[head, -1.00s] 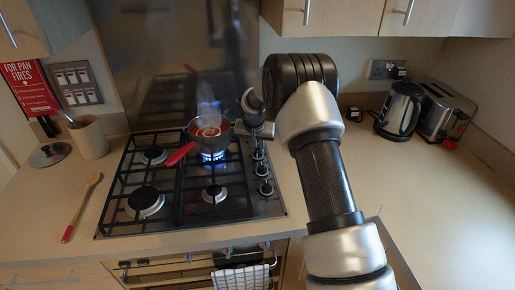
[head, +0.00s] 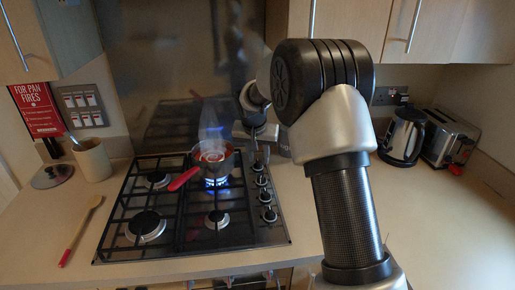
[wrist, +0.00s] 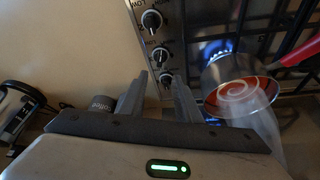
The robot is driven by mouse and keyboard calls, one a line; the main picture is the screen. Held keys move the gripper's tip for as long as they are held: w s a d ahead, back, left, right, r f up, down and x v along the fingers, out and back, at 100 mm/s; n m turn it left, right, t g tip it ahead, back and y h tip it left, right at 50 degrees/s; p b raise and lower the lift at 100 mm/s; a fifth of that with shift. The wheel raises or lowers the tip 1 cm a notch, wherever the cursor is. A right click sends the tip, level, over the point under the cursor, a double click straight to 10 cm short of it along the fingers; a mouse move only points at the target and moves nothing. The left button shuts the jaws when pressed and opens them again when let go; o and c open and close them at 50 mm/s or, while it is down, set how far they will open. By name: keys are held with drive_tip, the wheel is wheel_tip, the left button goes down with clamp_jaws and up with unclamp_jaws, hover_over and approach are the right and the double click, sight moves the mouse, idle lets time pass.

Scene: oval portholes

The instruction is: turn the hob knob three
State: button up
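The black hob knobs run in a column along the hob's right side. In the head view I see a front knob (head: 269,214), another behind it (head: 265,197) and more further back. In the wrist view three knobs show: one at the top (wrist: 151,20), a middle one (wrist: 160,54) and a lower one (wrist: 167,79) close to the fingertips. I cannot read which is number three. My gripper (wrist: 153,88) is open and empty, its fingers apart, near the lower knob in that view; contact is unclear. In the head view my gripper (head: 256,143) is over the column's back end.
A red-handled pan (head: 212,158) steams over a lit blue flame. A coffee canister (wrist: 103,104) stands beside my gripper. A kettle (head: 402,137) and toaster (head: 447,138) stand at the right. A wooden spoon (head: 82,229) lies left of the hob. The right worktop is partly hidden by my arm.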

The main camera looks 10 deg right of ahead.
drive_tip(key=shift+v, duration=2.75)
drive_tip(key=s+d+r+n, duration=0.1)
drive_tip(key=s+r, duration=0.6)
drive_tip(key=s, duration=0.3)
drive_tip(key=s+d+r+n, duration=0.1)
drive_tip(key=s+d+r, duration=0.1)
drive_tip(key=s+r, duration=0.65)
drive_tip(key=s+f+n+t+y+p, duration=0.1)
drive_tip(key=s+f+n, duration=0.1)
drive_tip(key=s, duration=1.7)
drive_tip(key=shift+s+f+y+p, duration=0.2)
drive_tip(key=shift+f+y+p, duration=0.1)
drive_tip(key=shift+f, duration=0.35)
